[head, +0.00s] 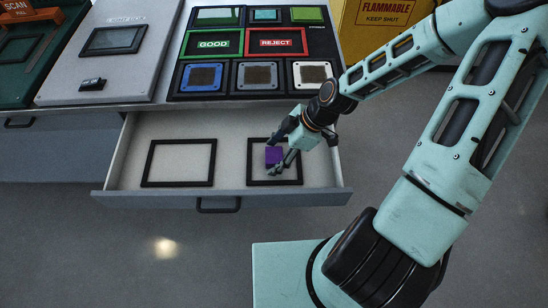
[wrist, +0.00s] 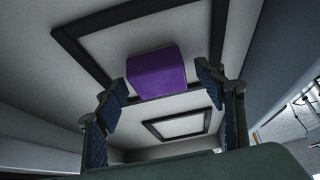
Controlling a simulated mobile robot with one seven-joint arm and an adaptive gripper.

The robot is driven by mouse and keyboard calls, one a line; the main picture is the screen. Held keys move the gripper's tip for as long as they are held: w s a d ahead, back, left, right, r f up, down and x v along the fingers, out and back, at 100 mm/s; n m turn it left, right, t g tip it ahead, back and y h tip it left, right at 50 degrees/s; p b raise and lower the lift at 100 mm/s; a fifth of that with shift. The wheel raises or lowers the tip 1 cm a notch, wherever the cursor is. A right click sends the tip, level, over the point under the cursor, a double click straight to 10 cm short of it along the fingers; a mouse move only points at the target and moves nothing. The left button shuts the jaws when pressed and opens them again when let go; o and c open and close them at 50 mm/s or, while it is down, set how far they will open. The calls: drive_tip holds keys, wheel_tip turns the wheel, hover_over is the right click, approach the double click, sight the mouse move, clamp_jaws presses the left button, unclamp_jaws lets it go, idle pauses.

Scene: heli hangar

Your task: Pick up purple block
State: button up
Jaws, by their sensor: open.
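The purple block (head: 273,156) lies in the open drawer (head: 229,150), inside the right black frame (head: 290,181) on the drawer floor. My gripper (head: 280,153) reaches down into the drawer at the block, its fingers partly hiding the block in the head view. In the wrist view the purple block (wrist: 157,73) shows between and just beyond the two fingertips of my gripper (wrist: 160,92). The fingers are spread apart with a gap on each side of the block.
A second, empty black frame (head: 179,163) lies in the drawer's left half. Above the drawer stands a sorting panel with a green GOOD sign (head: 212,43) and a red REJECT sign (head: 276,42). A yellow flammable cabinet (head: 372,30) stands behind my arm. The drawer walls surround my gripper.

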drive_tip(key=shift+f, duration=0.15)
drive_tip(key=c, duration=1.2)
drive_tip(key=shift+a, duration=0.1)
drive_tip(key=shift+c, duration=0.2)
